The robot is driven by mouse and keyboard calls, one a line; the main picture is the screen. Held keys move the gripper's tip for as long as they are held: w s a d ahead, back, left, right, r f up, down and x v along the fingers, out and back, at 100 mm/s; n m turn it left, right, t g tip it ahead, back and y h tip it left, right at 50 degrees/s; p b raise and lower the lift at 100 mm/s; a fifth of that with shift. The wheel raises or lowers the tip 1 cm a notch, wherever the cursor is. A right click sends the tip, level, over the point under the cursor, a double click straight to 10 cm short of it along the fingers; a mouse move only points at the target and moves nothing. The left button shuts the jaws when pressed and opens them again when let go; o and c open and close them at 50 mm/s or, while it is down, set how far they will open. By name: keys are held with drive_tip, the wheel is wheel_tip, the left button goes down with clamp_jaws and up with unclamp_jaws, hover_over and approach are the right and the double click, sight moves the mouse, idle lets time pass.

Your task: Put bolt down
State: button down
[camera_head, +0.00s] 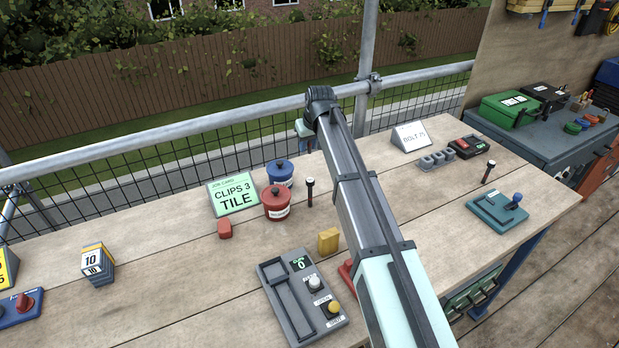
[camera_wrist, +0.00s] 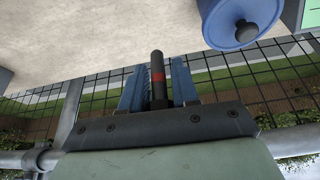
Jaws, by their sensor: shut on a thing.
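My gripper (camera_wrist: 158,90) has blue fingers closed around a dark bolt (camera_wrist: 157,66) with a red band in the wrist view. The bolt's dark end sticks out past the fingers, over the pale bench top. In the head view my gripper (camera_head: 304,129) is small and partly hidden behind my arm, near the bench's back edge beyond the blue pot. A further bolt (camera_head: 489,171) stands by a teal fixture at the right. A white card reading BOLT 75 (camera_head: 410,136) stands at the back.
A blue lidded pot (camera_head: 280,174) is close to my gripper and shows in the wrist view (camera_wrist: 240,24). A red pot (camera_head: 276,203), a green job card (camera_head: 233,197) and a grey button unit (camera_head: 302,297) are nearby. A metal rail (camera_head: 240,122) runs behind the bench (camera_head: 180,265).

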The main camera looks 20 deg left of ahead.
sight(307, 174)
drive_tip(key=shift+f, duration=5)
drive_tip(key=shift+f, duration=0.15)
drive_tip(key=c, duration=0.8)
unclamp_jaws()
drive_tip(key=shift+c, duration=0.2)
drive_tip(key=v, duration=1.2)
drive_tip(key=shift+d, duration=0.1)
